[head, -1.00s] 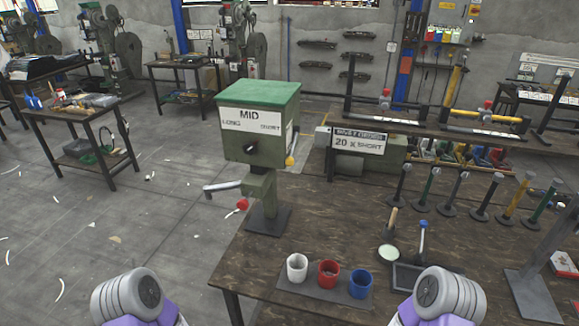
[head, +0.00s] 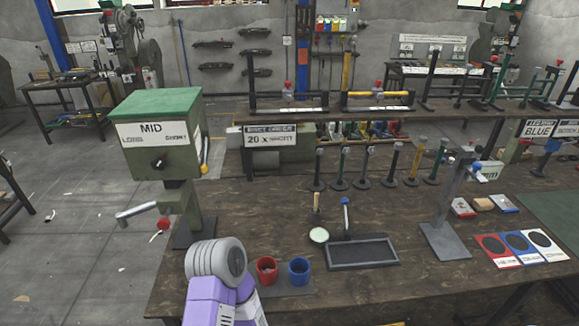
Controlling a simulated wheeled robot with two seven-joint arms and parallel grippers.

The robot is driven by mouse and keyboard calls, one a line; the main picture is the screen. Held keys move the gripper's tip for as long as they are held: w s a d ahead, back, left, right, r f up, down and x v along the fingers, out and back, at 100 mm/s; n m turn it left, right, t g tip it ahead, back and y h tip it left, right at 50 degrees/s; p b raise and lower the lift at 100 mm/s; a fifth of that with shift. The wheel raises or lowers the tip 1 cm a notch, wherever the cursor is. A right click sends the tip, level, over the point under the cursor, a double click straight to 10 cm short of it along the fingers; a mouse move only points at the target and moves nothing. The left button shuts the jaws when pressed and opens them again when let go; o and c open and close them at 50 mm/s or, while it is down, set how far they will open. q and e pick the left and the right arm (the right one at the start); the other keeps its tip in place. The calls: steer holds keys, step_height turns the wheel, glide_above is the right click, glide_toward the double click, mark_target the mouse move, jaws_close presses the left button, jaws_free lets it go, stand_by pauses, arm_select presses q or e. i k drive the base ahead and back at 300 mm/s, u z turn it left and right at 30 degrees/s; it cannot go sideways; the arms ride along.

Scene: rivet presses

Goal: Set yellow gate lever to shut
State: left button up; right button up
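My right arm and gripper are not in view.
Red (head: 266,270) and blue (head: 299,271) cups stand on a mat beside my arm. A dark tray (head: 362,253), several upright posts and a grey stand (head: 445,240) occupy the bench (head: 330,290). A 20 x SHORT sign (head: 270,136) stands behind.

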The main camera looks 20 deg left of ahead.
mark_target(204, 168)
steer(key=z, duration=0.9)
steer(key=k, duration=1.1)
steer(key=u, duration=1.8)
steer(key=i, duration=0.35)
steer(key=z, duration=0.05)
